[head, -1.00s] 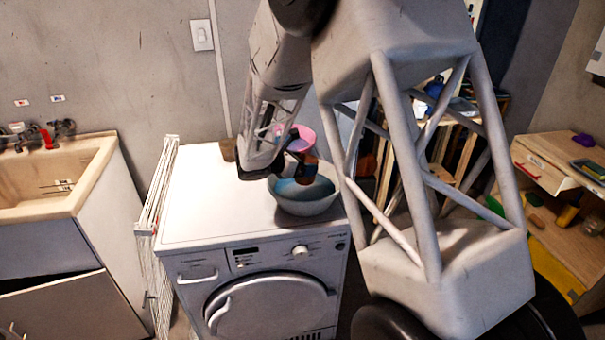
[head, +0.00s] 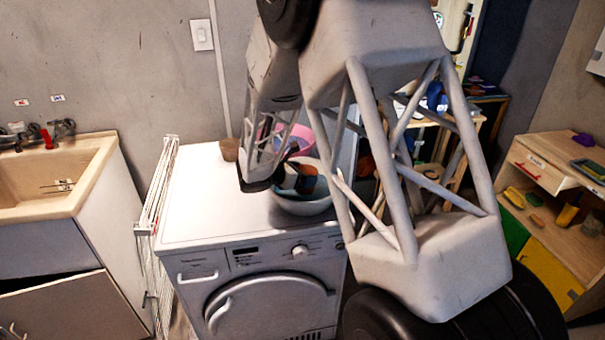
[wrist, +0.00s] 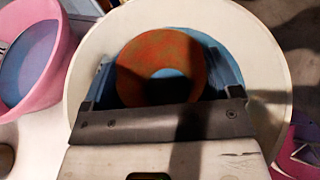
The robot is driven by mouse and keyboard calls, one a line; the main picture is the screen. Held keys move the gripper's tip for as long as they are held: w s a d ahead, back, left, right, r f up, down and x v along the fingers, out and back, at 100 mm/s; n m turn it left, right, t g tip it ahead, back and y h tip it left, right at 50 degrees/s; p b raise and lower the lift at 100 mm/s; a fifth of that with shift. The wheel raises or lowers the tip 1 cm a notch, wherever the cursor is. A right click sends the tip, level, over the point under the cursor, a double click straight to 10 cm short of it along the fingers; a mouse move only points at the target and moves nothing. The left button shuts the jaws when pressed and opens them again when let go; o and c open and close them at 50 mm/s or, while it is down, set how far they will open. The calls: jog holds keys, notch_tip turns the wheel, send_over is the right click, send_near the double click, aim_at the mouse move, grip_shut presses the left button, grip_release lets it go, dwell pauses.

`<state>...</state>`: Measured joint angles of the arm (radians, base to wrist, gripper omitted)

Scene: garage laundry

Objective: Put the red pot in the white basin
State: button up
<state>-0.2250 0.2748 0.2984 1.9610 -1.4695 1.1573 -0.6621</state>
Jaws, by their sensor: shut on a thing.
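The white basin (head: 300,207) stands on top of the washing machine, partly hidden by my arm. In the wrist view its pale rim (wrist: 270,80) surrounds the pot, with blue showing inside. The red pot (head: 309,182) is orange-red and sits low within the basin's opening. In the wrist view the pot (wrist: 185,52) shows a round face with a blue centre. My gripper (wrist: 160,84) is shut on the pot, and in the head view my gripper (head: 290,180) is over the basin's left part. I cannot tell whether the pot touches the basin's bottom.
A pink basin (wrist: 42,75) is close beside the white basin, behind it in the head view. A small brown pot (head: 229,150) stands at the back of the washing machine (head: 215,205). The machine's left top is clear. A drying rack (head: 155,210) stands at its left.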

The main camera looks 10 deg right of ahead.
jog(key=shift+f, duration=0.35)
jog(key=o, duration=0.7)
jog(key=shift+o, duration=0.2)
jog(key=shift+r, duration=0.2)
jog(key=shift+r, duration=0.55)
jog(key=v, duration=1.2)
jog(key=shift+s+d, duration=0.1)
